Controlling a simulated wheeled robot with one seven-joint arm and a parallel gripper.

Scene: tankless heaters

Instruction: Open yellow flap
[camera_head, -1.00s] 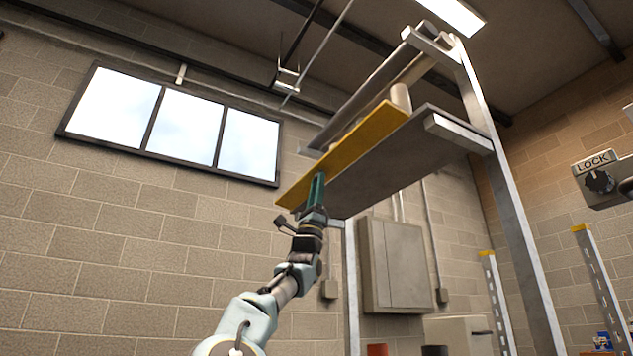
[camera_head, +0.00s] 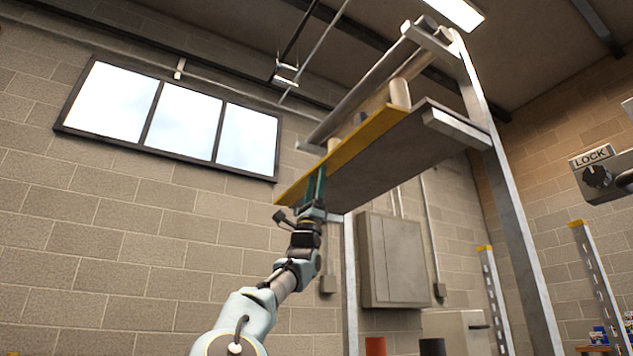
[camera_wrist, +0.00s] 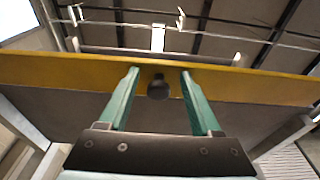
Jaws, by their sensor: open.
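The yellow flap (camera_head: 368,132) is a long strip along the front edge of an overhead grey shelf (camera_head: 400,150). It shows as a yellow band across the wrist view (camera_wrist: 60,72). A dark round knob (camera_wrist: 158,88) sticks out near the middle of the band. My gripper (camera_head: 317,172) is raised at the flap's near left part. In the wrist view its two teal fingers (camera_wrist: 159,73) are open, one on each side of the knob, with gaps between them and it. Whether the fingertips touch the flap I cannot tell.
Metal posts (camera_head: 497,190) hold up the rack. A grey wall cabinet (camera_head: 395,262) is below the shelf. A LOCK switch (camera_head: 597,175) is at the right. The space left of my arm is clear to the block wall.

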